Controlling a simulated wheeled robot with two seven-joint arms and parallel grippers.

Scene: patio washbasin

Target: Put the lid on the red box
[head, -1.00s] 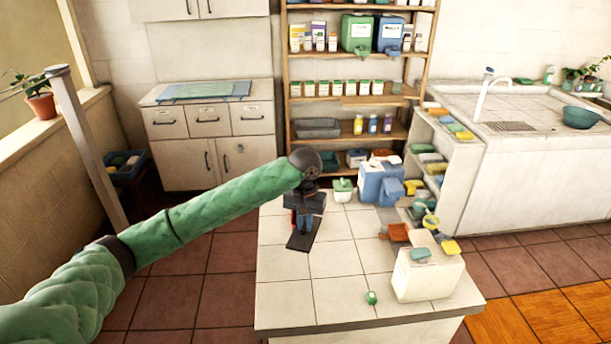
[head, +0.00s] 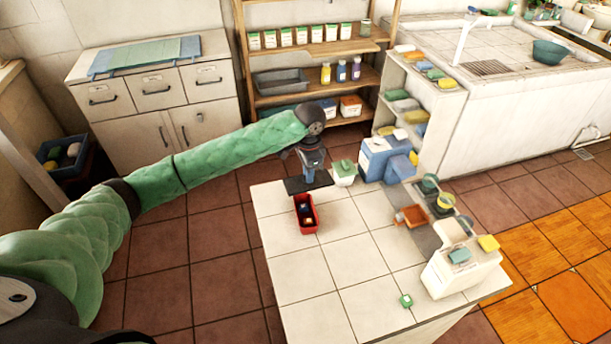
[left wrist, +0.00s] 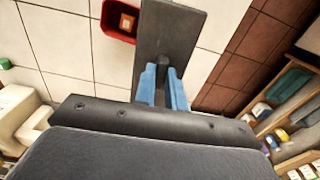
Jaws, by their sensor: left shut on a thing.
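The red box (head: 306,214) stands open on the white tiled table, with small items inside, one blue and one orange. It also shows in the left wrist view (left wrist: 121,20), partly cut off by the top edge and partly covered by the lid. The lid (head: 308,183) is a flat dark grey plate with a knob; in the left wrist view (left wrist: 170,30) it spans the upper middle. My left gripper (left wrist: 164,80) is shut on the lid's knob, its blue fingers on both sides. In the head view my left gripper (head: 312,165) is just behind the box. My right gripper is not in view.
A white pot with a green top (head: 344,173) stands close to the right of the lid. A blue container (head: 385,160), an orange-brown tray (head: 411,216) and a white container (head: 459,266) line the table's right side. The front left tabletop (head: 300,275) is clear.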

